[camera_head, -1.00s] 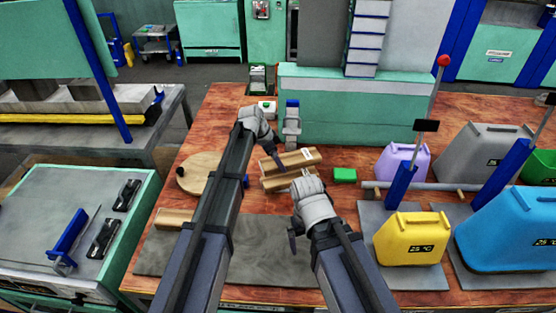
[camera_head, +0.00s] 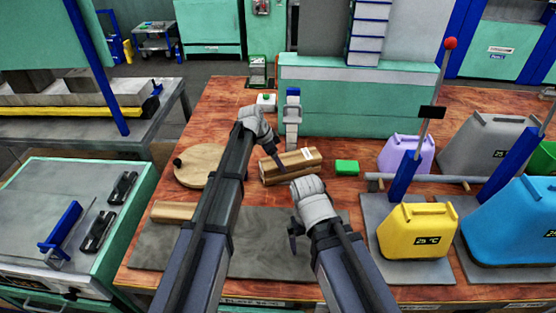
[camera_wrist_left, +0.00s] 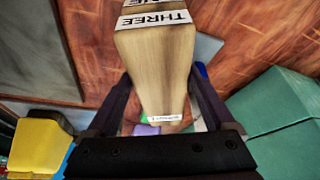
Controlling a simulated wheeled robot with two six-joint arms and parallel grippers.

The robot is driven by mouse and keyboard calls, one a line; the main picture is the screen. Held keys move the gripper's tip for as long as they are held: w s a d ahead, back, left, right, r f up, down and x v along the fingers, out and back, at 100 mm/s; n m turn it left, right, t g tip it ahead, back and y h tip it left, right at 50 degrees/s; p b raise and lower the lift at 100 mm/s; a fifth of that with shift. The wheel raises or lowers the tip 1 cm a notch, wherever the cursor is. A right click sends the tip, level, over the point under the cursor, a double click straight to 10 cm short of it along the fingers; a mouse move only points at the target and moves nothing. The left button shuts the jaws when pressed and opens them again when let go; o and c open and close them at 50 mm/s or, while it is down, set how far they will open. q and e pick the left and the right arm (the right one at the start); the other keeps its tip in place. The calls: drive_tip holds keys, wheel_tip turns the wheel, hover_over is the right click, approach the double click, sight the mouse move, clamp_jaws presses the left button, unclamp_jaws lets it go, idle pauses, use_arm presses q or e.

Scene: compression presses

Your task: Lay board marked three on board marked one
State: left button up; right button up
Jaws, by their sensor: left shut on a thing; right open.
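My left gripper (camera_head: 278,163) is shut on the board marked three, a light wooden board (camera_head: 301,157). In the left wrist view this board (camera_wrist_left: 158,70) lies between the fingers with its "THREE" label readable. The board marked one (camera_wrist_left: 155,3) shows just beyond it, mostly hidden, with part of its label visible. In the head view the two boards look lined up, one over the other; I cannot tell whether they touch. My right gripper (camera_head: 296,236) is open and empty, above the grey mat in front of the boards.
Another wooden board (camera_head: 172,212) lies at the left of the grey mat (camera_head: 262,258). A round wooden disc (camera_head: 197,166) is behind it. A green block (camera_head: 346,167) sits right of the boards. Yellow (camera_head: 416,230), purple (camera_head: 412,153) and blue canisters (camera_head: 515,225) crowd the right side.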

use_arm(q)
drive_tip(key=shift+f+b, duration=0.55)
drive_tip(key=shift+f, duration=0.05)
use_arm(e)
drive_tip(key=shift+f, duration=0.6)
use_arm(q)
drive_tip(key=o, duration=1.6)
drive_tip(key=shift+c, duration=0.2)
drive_tip(key=shift+r, duration=0.1)
drive_tip(key=p+v, duration=0.7)
drive_tip(key=v, duration=0.1)
use_arm(e)
wheel_tip(320, 180, up, 7)
drive_tip(key=shift+r, duration=0.15)
use_arm(q)
drive_tip(key=shift+f, duration=0.3)
use_arm(e)
drive_tip(key=shift+f, duration=0.2)
use_arm(q)
drive_tip(key=b+x, duration=0.7)
drive_tip(key=shift+d+f, duration=0.15)
drive_tip(key=shift+f, duration=0.15)
use_arm(e)
wheel_tip(320, 180, down, 7)
use_arm(q)
drive_tip(key=shift+r, duration=0.3)
use_arm(e)
drive_tip(key=shift+r, duration=0.25)
